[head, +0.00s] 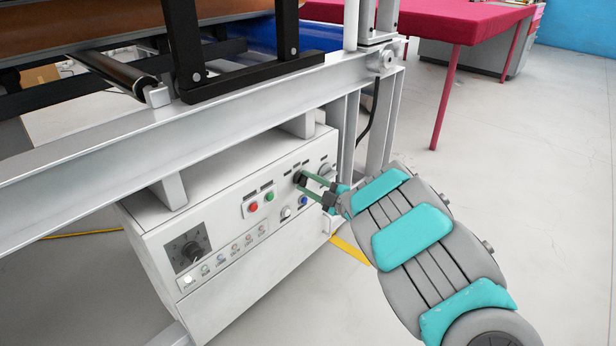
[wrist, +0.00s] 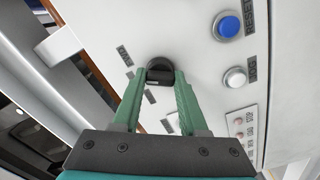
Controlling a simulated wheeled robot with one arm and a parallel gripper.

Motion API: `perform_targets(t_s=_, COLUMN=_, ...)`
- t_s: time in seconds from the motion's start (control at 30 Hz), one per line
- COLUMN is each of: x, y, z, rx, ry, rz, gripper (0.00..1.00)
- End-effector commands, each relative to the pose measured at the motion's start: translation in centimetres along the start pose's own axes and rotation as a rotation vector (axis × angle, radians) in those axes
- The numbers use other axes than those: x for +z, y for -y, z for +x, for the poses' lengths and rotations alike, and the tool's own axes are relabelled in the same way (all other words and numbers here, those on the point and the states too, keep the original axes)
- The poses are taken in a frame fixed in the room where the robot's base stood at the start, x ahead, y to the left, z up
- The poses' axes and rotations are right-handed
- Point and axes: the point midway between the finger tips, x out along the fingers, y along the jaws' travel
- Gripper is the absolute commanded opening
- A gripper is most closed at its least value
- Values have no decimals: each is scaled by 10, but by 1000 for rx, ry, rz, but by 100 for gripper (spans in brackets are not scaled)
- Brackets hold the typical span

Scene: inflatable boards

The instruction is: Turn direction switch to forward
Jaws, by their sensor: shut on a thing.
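The direction switch appears to be a black rotary knob (head: 298,177) on the sloped front of a white control box (head: 225,260). My gripper (head: 305,181) reaches it from the right, with its green fingers at the knob. In the wrist view, the knob (wrist: 159,64) sits between the two fingertips (wrist: 162,78), and the gripper is shut on it.
Red (head: 253,207) and green (head: 269,197) buttons lie left of the knob. A blue button (wrist: 228,26) and a white button (wrist: 235,77) are close by. A large black dial (head: 187,252) is at the box's left. A metal beam (head: 230,128) runs above the box.

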Motion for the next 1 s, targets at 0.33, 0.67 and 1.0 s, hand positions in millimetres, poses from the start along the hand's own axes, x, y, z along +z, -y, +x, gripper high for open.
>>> perform_targets(t_s=0.33, x=0, y=-1, z=0, rx=-1, ry=1, rz=212, gripper=0)
perform_targets(t_s=0.67, x=1, y=0, z=0, rx=-1, ry=2, rz=282, gripper=0)
perform_targets(t_s=1.0, x=1, y=1, z=0, rx=-1, ry=2, rz=286, gripper=0)
